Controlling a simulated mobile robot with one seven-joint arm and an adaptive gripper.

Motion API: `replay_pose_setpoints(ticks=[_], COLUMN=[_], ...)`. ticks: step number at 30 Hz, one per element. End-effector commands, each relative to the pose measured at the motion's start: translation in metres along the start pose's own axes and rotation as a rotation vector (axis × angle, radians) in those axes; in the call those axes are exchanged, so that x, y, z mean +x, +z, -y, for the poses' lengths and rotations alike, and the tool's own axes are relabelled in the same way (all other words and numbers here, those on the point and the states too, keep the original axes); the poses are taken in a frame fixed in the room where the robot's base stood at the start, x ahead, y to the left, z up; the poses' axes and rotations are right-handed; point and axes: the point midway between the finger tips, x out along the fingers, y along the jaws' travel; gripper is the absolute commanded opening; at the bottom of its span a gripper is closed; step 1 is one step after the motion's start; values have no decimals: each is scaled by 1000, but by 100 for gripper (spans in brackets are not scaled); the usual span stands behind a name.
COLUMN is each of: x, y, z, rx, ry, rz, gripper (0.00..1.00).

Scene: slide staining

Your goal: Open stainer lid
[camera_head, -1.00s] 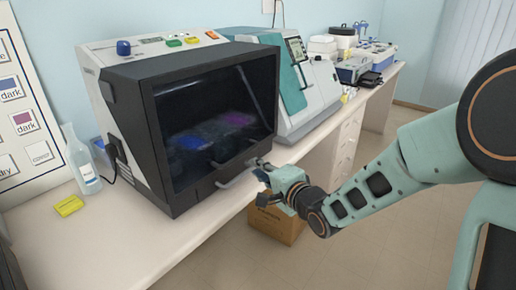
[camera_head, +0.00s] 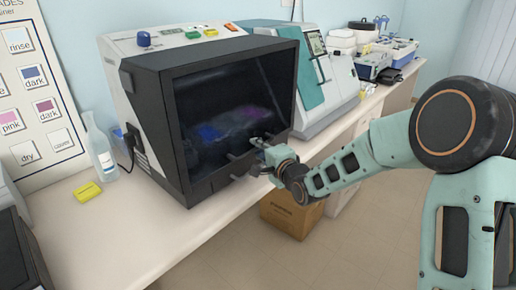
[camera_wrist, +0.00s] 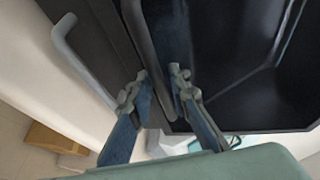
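The stainer is a boxy machine with a white top and a black front (camera_head: 180,170). Its dark glass lid (camera_head: 235,90) is closed, with blurred blue and purple patches showing through. My gripper (camera_head: 252,150) is at the lid's lower right edge. In the wrist view my gripper (camera_wrist: 160,82) has its two fingers apart, pointing at the front. A dark handle bar (camera_wrist: 143,35) runs down between the fingers, with no clear grip on it. A second, paler handle (camera_wrist: 78,60) is to the left, outside the fingers.
A teal and white instrument (camera_head: 325,90) stands close behind the stainer on the bench. A bottle (camera_head: 103,160) and a yellow block (camera_head: 88,192) are to its left. A cardboard box (camera_head: 292,215) is on the floor below. The bench front is clear.

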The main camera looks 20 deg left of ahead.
Motion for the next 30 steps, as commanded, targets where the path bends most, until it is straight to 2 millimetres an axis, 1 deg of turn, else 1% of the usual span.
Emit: replay_pose_setpoints(ticks=[5, 8, 10, 11, 23, 30], x=[0, 0, 0, 0, -1, -10], y=[0, 0, 0, 0, 0, -4], z=[0, 0, 0, 0, 1, 11], rx=[0, 0, -1, 0, -1, -13], ry=[0, 0, 0, 0, 1, 28], rz=[0, 0, 0, 0, 0, -2], gripper=[17, 8, 1, 0, 0, 0])
